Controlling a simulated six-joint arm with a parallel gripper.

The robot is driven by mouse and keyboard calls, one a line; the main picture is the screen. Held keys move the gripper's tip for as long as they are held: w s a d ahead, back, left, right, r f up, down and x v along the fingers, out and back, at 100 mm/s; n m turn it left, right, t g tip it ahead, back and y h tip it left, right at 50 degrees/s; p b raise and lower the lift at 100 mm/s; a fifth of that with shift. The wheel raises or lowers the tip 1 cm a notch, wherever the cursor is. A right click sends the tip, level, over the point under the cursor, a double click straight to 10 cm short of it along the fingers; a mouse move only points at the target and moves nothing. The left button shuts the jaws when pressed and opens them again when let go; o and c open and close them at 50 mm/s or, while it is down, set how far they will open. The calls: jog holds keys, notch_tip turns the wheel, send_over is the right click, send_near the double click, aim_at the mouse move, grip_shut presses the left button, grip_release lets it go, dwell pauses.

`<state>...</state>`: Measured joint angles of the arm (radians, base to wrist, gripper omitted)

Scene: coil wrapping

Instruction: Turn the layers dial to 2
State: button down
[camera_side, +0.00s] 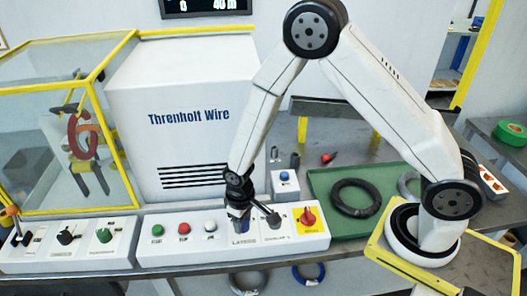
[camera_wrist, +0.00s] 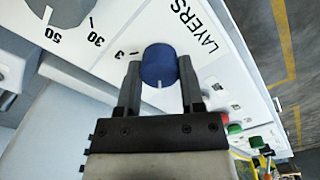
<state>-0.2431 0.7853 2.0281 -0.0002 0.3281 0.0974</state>
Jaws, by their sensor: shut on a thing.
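The layers dial (camera_wrist: 160,62) is a round blue knob on the white control panel, with "LAYERS" printed beside it. In the wrist view its white pointer line faces the bottom of the picture, towards my gripper's body. A printed "3" shows up and left of it; other numbers are hidden by my gripper. My gripper (camera_wrist: 159,72) is shut on the dial, one dark finger on each side. In the side view my gripper (camera_side: 238,207) reaches down to the panel, largely covering the dial, above the "LAYERS" label.
A dark lever-like knob (camera_side: 273,218) stands close right of my gripper, then a red knob on a yellow plate (camera_side: 309,218). Green, red and white buttons (camera_side: 184,229) lie left. A white machine box (camera_side: 185,120) stands behind; a green tray (camera_side: 320,183) holds a black coil (camera_side: 355,208).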

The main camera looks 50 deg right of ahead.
jog(key=m, duration=0.8)
jog(key=shift+m, duration=0.4)
jog(key=shift+c, duration=1.1)
grip_release()
jog(key=shift+r, duration=0.15)
jog(key=shift+r, duration=3.8)
